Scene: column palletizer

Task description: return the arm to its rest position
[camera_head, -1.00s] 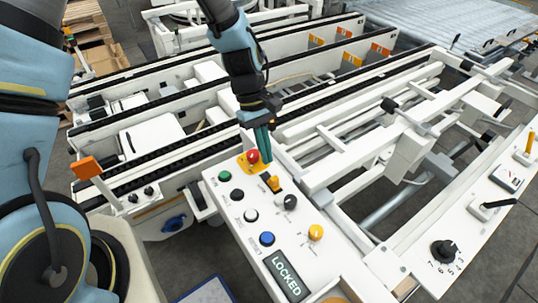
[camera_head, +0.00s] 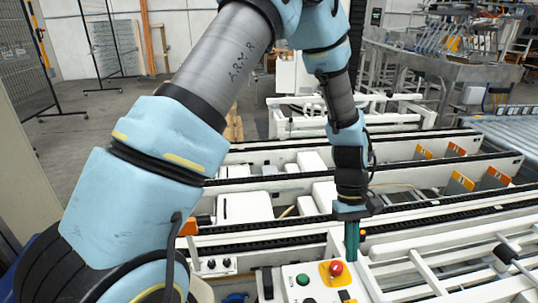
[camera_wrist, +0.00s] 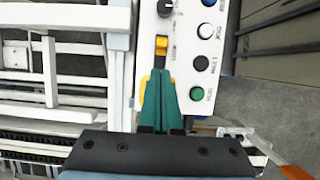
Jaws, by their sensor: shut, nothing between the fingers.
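My arm rises from the lower left of the head view, bends at the top and hangs down over the machine. My gripper (camera_head: 352,240) points down just behind the white control panel (camera_head: 318,285), near the red emergency button (camera_head: 336,268) on its yellow base. In the wrist view my gripper (camera_wrist: 160,85) has its green fingers together with nothing between them. The fingers lie over the panel and cover most of the yellow base there; the red button is hidden. How high the fingertips are above the panel I cannot tell.
In the wrist view the panel carries an orange switch (camera_wrist: 161,45), a black knob (camera_wrist: 165,8), a blue button (camera_wrist: 208,2), a white button (camera_wrist: 205,30) and a green button (camera_wrist: 197,93). Conveyor rails (camera_head: 430,168) surround the arm. Open floor (camera_head: 100,120) lies at back left.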

